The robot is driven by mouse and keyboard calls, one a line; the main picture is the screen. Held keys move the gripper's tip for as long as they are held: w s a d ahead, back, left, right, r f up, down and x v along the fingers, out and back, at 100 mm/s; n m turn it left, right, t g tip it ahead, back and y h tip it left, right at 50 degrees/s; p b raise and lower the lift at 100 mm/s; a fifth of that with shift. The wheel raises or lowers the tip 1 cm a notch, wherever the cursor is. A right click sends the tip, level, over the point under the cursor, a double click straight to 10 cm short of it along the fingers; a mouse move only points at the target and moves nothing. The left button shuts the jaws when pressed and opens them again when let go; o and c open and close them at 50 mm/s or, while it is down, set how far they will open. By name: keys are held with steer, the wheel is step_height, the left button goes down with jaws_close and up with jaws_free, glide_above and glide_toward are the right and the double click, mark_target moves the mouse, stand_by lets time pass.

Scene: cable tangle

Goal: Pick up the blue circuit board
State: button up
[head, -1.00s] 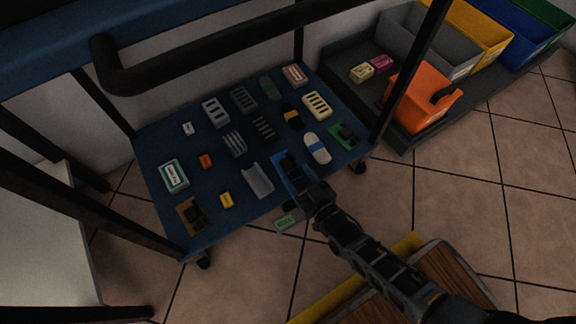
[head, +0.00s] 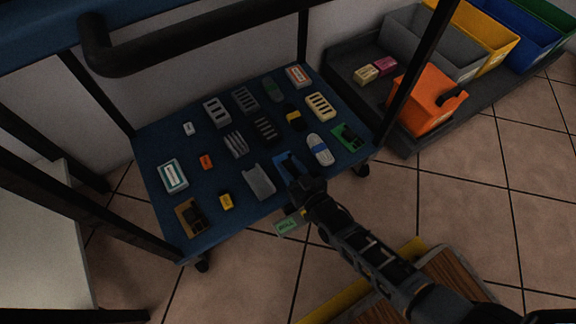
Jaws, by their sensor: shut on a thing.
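The blue circuit board (head: 281,160) lies at the front edge of the cart's lower blue shelf (head: 235,232), with dark parts on top. My gripper (head: 296,182) is at its near end, coming in from the lower right. The fingers are shut on the board and hide its near part. I cannot tell whether the board is clear of the shelf.
Close by are a grey bracket (head: 259,183), a white-and-blue piece (head: 320,150) and a green board (head: 347,136). Several other small parts cover the shelf. Dark cart posts and a black handle (head: 190,40) frame it. An orange bin (head: 425,103) stands right.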

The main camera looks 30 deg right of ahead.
steer(key=c, duration=0.4)
steer(key=shift+r, duration=0.1)
